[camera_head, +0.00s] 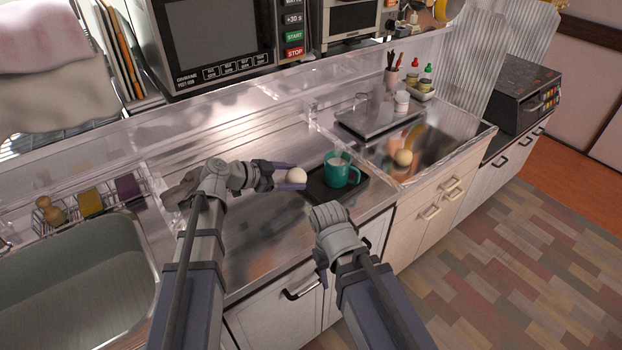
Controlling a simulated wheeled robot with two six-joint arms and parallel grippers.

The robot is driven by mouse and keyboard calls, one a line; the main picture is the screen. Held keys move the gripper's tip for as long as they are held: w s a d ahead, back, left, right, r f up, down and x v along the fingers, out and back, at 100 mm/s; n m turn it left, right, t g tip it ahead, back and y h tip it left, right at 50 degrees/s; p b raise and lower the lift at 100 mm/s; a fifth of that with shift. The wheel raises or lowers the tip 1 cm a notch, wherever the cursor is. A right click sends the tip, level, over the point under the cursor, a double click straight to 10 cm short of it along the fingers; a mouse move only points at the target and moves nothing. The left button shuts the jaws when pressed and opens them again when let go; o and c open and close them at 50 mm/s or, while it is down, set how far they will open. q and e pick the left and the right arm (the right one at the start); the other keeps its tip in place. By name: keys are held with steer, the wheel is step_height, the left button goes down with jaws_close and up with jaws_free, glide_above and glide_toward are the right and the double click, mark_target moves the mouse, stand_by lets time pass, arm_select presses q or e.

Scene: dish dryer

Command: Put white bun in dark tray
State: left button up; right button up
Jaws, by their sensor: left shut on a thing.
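The white bun (296,176) is held at the tip of my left gripper (284,177), which is shut on it. The bun is beside the left edge of the dark tray (318,193), in the picture close to the rim; its exact height above the counter is hard to tell. A teal mug (337,172) with pale contents stands on the tray. My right gripper (322,268) hangs in front of the counter edge, below the tray in the picture. Its fingers are mostly hidden, so its opening is unclear.
A sink (80,290) lies at the left, with a wire rack (85,205) behind it. A clear low partition (320,122) crosses the counter. A microwave (205,45) stands behind.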

arm_select(q)
glide_above(310, 187)
step_height(310, 187, down, 4)
steer(key=b, duration=0.3)
steer(key=shift+r+b, duration=0.1)
steer(key=shift+b, duration=0.25)
steer(key=shift+r, duration=0.1)
steer(key=o, duration=1.5)
